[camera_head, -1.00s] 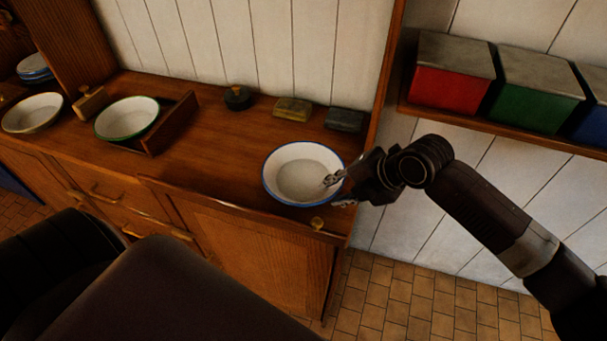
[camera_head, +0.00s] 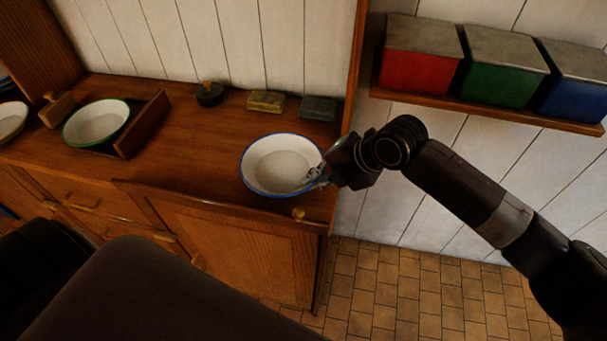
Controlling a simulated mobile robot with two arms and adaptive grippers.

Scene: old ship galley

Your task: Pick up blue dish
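The blue dish (camera_head: 278,165) is a white enamel bowl with a blue rim. It sits upright near the right front corner of the wooden counter (camera_head: 200,150). My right gripper (camera_head: 316,176) is at the dish's right rim, with its fingers close together and the rim between them. It looks shut on the rim; the arm hides part of the fingers. I see no lift of the dish off the counter. My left gripper is not in view.
A green-rimmed dish (camera_head: 97,122) stands in a wooden holder (camera_head: 143,127) at the left, with another dish (camera_head: 10,120) beyond. Two small blocks (camera_head: 266,100) and a dark lidded pot (camera_head: 209,94) line the back. A shelf (camera_head: 480,107) with red, green and blue boxes hangs right.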

